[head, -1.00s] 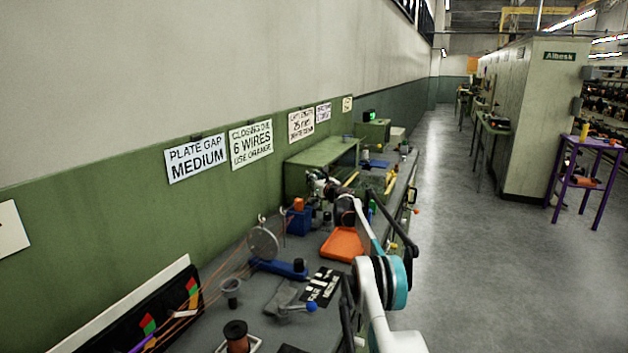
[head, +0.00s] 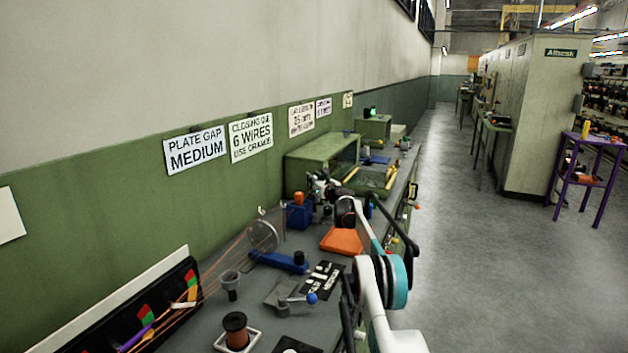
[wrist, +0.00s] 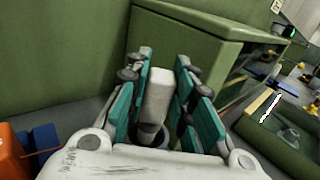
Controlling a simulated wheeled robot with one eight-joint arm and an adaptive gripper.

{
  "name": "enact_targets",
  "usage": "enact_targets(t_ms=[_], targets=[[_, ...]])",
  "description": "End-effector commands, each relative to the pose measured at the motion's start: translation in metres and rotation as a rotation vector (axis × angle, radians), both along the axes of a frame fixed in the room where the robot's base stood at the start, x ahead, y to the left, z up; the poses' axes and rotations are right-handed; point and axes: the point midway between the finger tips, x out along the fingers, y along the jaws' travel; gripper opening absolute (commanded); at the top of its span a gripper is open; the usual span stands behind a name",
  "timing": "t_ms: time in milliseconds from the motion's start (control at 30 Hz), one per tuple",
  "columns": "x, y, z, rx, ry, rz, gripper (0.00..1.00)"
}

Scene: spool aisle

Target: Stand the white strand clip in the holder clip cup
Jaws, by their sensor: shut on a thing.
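In the wrist view, my gripper (wrist: 163,72) is shut on the white strand clip (wrist: 158,92), a pale upright block between the teal finger pads. A round grey cup-like part (wrist: 150,134) shows at the clip's lower end. I cannot tell whether it is the holder clip cup, or whether the clip is in it. In the head view, my gripper (head: 318,183) is small, over the bench beyond the blue bin, and the clip cannot be made out there.
A green cabinet (wrist: 185,45) stands close behind my gripper in the wrist view. A blue bin (head: 299,216), an orange tray (head: 341,240), a blue fixture (head: 279,262) and a copper spool (head: 235,328) crowd the bench. The aisle floor (head: 455,240) at right is clear.

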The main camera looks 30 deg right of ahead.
Motion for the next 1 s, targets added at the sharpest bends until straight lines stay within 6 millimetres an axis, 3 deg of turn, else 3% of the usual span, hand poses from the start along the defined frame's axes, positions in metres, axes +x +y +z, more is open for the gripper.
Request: enact_targets(t_ms=[1000], targets=[[-0.001, 0.0006, -0.0096, 0.0, 0.0, -0.001, 0.0]])
